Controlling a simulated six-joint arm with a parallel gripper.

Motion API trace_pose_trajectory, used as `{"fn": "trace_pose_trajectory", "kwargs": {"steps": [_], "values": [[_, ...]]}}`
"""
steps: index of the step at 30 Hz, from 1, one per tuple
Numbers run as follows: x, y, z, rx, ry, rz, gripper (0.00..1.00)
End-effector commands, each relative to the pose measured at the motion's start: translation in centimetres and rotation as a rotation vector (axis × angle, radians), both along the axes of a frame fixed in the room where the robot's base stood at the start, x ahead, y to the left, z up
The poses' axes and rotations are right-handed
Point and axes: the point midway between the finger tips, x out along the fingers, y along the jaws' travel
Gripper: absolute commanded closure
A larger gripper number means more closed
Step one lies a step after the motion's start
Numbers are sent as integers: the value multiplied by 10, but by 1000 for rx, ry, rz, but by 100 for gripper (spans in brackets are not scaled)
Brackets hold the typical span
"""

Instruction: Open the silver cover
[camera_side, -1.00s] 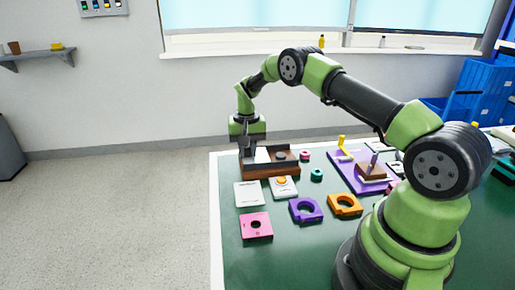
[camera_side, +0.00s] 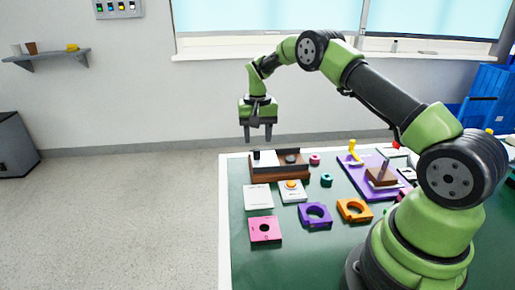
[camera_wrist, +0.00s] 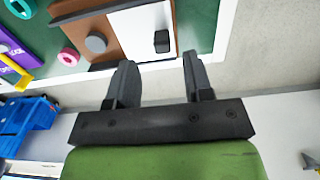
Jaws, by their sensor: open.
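The silver cover (camera_side: 267,160) is a pale flat plate on the left part of a brown wooden box (camera_side: 283,174). It lies flat, and a small black handle (camera_side: 257,155) stands on its left side. In the wrist view the cover (camera_wrist: 148,18) and its black handle (camera_wrist: 162,41) show just beyond the fingertips. My gripper (camera_side: 258,140) is open and empty above the cover, with its fingers pointing down and apart from the handle. In the wrist view my gripper (camera_wrist: 158,60) has a wide gap between its fingers. A round grey knob (camera_wrist: 95,44) sits on the box beside the cover.
A white plate (camera_side: 257,197), a button block (camera_side: 292,191) and pink (camera_side: 265,230), purple (camera_side: 315,215) and orange (camera_side: 354,210) blocks lie in front. A purple board (camera_side: 362,178) is to the right. The table's left edge is close to the box.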

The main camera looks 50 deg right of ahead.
Motion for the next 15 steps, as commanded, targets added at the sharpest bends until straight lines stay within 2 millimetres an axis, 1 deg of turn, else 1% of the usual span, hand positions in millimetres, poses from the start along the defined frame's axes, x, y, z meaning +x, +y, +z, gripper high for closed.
{"fn": "trace_pose_trajectory", "kwargs": {"steps": [1,3,6,9,15], "values": [[1,0,11,-1,-6,1,53],[1,0,23,-1,-4,0,53],[1,0,35,-1,-3,1,53],[0,0,42,-2,-2,1,53],[0,0,44,-1,-1,1,53]]}}
